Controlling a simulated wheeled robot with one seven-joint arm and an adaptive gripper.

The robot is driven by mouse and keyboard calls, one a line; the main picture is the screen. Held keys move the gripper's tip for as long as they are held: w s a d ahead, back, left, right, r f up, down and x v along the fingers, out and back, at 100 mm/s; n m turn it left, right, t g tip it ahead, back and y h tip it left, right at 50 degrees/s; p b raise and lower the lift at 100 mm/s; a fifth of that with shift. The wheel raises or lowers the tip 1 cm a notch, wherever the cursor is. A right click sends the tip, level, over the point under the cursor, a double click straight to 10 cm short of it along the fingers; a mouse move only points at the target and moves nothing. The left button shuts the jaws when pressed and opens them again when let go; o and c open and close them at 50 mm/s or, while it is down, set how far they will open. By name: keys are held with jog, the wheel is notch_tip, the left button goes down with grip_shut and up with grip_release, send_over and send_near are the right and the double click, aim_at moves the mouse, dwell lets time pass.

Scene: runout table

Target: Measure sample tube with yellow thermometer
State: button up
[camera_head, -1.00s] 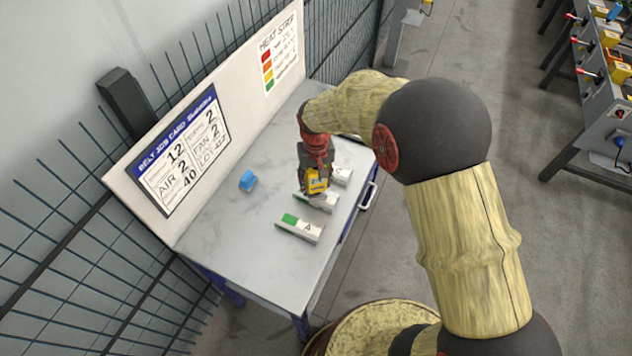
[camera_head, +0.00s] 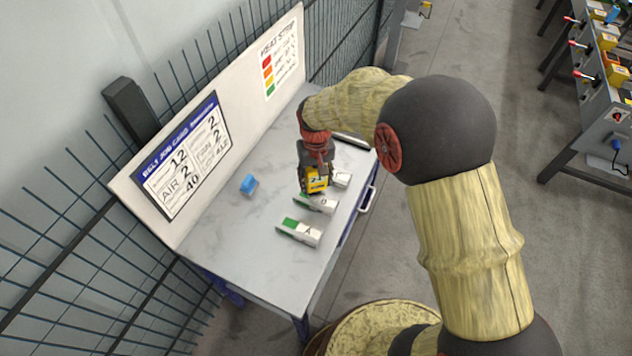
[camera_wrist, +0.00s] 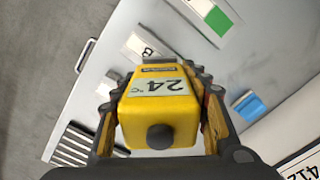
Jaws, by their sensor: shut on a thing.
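My gripper (camera_head: 316,172) is shut on the yellow thermometer (camera_head: 315,181), above the table near the sample pieces. In the wrist view the thermometer (camera_wrist: 160,108) sits between both fingers and its display reads 24 °C. A green-and-white piece marked A (camera_head: 299,232) lies on the table in front. A similar piece marked B (camera_head: 321,204) lies just below the thermometer in the head view; whether the two touch, I cannot tell. A third white piece (camera_head: 341,179) lies behind B, partly hidden by the gripper.
The grey table (camera_head: 240,240) has bare room at its left and front. A small blue object (camera_head: 248,184) lies left of the gripper. A back panel (camera_head: 240,135) carries a job card (camera_head: 185,160) and a heat strip chart (camera_head: 279,68).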

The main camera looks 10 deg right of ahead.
aim_at(316, 173)
jog(key=shift+r+p, duration=1.15)
jog(key=shift+r, duration=0.8)
